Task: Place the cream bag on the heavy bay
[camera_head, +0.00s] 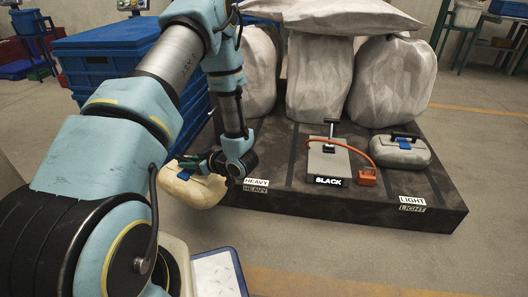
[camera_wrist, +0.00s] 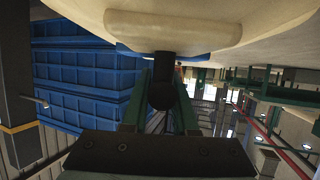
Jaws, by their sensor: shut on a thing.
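The cream bag (camera_head: 190,187) hangs in my gripper (camera_head: 190,162), in front of and left of the dark platform in the head view. My gripper is shut on the bag's dark handle, and the bag appears clear of the floor. In the wrist view the cream bag (camera_wrist: 190,22) fills the top, with its handle between the green fingers (camera_wrist: 160,105). The heavy bay (camera_head: 272,195) is the left part of the platform, marked by a HEAVY label (camera_head: 256,182). My arm covers part of this bay.
A grey bag (camera_head: 400,152) sits on the light bay at the platform's right. A grey plate (camera_head: 325,160) with an orange hose and a SLACK label lies in the middle. Large pale sacks (camera_head: 320,80) stand behind. Blue crates (camera_head: 105,50) are stacked at the left.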

